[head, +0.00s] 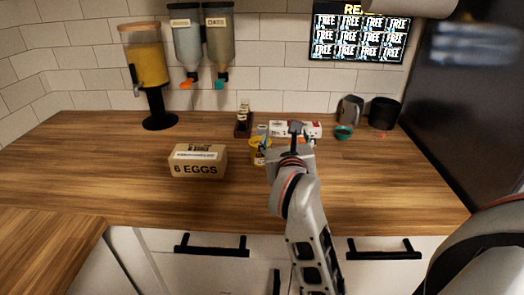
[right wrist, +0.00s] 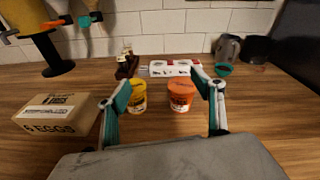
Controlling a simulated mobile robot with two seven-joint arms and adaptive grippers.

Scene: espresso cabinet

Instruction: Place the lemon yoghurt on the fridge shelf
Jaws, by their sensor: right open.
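A yellow tub (head: 256,156), most likely the lemon yoghurt, stands upright on the wooden counter, partly hidden behind my right gripper (head: 283,146) in the head view. In the right wrist view the yellow tub (right wrist: 138,97) is just inside the left finger, and an orange tub (right wrist: 181,95) stands to its right. My right gripper (right wrist: 160,88) is open, with the two tubs showing between its fingers and nothing held. The tub labels are too small to read. My left gripper is out of view. I cannot make out a fridge shelf.
An egg box (head: 198,165) sits left of the tubs. A white carton (head: 308,129) and a small wooden rack (head: 243,128) stand behind them. A grey jug (head: 350,109), green cup (head: 343,132) and dark pot (head: 383,113) are at back right. The front counter is clear.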

